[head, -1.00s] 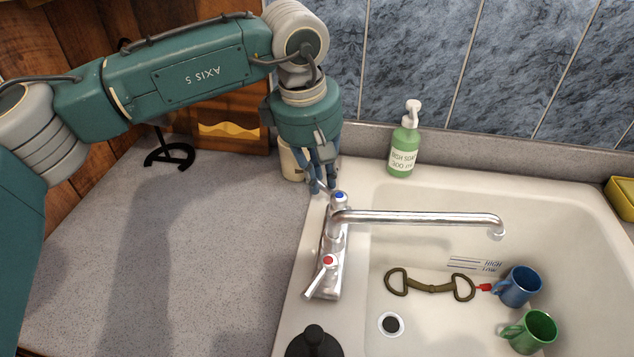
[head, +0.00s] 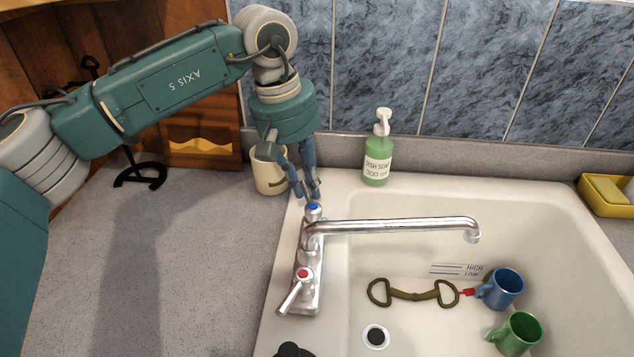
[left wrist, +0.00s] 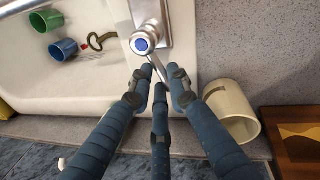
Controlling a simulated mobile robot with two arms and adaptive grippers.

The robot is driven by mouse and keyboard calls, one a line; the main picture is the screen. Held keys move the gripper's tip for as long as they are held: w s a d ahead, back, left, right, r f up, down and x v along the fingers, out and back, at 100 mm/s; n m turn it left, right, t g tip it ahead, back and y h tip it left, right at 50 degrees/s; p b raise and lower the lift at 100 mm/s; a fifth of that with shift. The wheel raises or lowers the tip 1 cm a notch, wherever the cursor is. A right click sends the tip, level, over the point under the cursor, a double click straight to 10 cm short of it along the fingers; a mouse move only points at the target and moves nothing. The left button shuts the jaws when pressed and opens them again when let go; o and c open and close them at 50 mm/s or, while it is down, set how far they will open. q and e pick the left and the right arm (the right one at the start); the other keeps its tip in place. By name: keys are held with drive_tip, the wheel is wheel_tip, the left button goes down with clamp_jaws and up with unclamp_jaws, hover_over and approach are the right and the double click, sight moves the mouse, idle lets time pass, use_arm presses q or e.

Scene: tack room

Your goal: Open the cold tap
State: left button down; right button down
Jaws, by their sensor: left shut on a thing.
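The chrome mixer tap (head: 384,226) stands on the sink's left rim, its spout reaching right over the basin. Its cold handle has a blue-marked cap (head: 313,209), also seen in the left wrist view (left wrist: 142,44). The hot handle has a red mark (head: 302,274). My left gripper (head: 307,194) is at the cold handle, just behind the blue cap. In the left wrist view its fingers (left wrist: 160,88) are shut on the thin cold lever (left wrist: 158,70), whose outer end they partly hide. No water shows at the spout. My right gripper is out of view.
A cream mug (head: 268,177) stands close behind my left gripper. A green soap bottle (head: 377,155) stands on the back rim. The basin holds a horse bit (head: 412,294), a blue mug (head: 503,289) and a green mug (head: 520,333). The left counter (head: 180,260) is mostly clear.

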use_arm(q)
drive_tip(key=shift+r, duration=0.1)
idle(0.3)
drive_tip(key=c, duration=1.6)
unclamp_jaws()
drive_tip(key=r, duration=0.4)
drive_tip(key=a+r, duration=0.1)
drive_tip(key=r, duration=0.2)
drive_tip(key=a+r, duration=0.1)
drive_tip(key=r, duration=0.3)
drive_tip(key=shift+s+a+r, duration=0.1)
drive_tip(key=shift+s+r, duration=0.2)
drive_tip(key=shift+r, duration=0.05)
